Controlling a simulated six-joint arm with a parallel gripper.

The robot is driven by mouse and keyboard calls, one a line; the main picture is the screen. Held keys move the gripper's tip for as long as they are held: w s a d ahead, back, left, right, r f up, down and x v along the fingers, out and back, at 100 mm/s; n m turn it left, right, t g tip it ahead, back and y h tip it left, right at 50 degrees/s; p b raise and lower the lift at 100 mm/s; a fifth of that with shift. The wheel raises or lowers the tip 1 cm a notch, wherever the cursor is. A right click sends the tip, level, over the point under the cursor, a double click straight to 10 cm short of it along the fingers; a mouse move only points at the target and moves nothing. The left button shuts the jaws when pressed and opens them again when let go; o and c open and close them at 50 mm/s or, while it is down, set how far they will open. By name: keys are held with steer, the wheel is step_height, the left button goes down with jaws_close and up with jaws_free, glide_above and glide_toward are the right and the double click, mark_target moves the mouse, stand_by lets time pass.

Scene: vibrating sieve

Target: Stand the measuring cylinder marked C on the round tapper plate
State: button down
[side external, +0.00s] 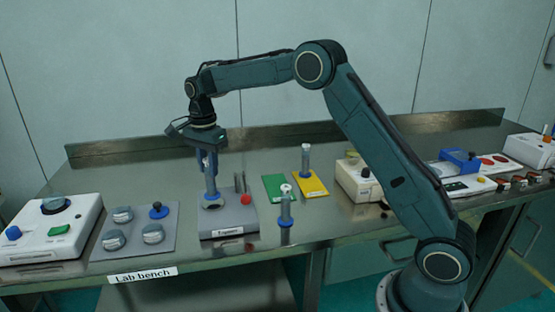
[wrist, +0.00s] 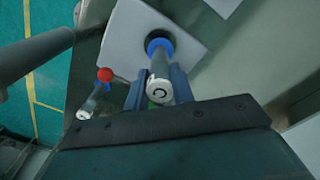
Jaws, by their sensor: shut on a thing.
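My gripper (side external: 208,157) points down over the tapper unit and is shut on a grey measuring cylinder with a blue foot (side external: 211,181). The cylinder is upright. In the wrist view its white top (wrist: 158,91) carries a dark mark that looks like a C, and its blue foot (wrist: 157,45) shows beyond the jaws. The foot is at the round tapper plate (side external: 212,206), which is mostly covered by it. I cannot tell whether foot and plate touch. The tapper unit (side external: 237,223) is a grey box with a front label; its pale top (wrist: 128,30) shows in the wrist view.
A second cylinder (side external: 286,207) stands in front, right of the tapper. A third (side external: 306,161) stands on the yellow mat (side external: 311,185), beside a green mat (side external: 279,188). A grey weight tray (side external: 135,231) lies left.

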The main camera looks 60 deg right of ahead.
steer(key=shift+f, duration=0.9)
steer(key=shift+f, duration=0.2)
steer(key=c, duration=1.2)
jaws_free()
steer(key=shift+r, duration=0.1)
step_height(320, 180, up, 12)
steer(key=shift+f, duration=0.15)
steer(key=shift+r, duration=0.25)
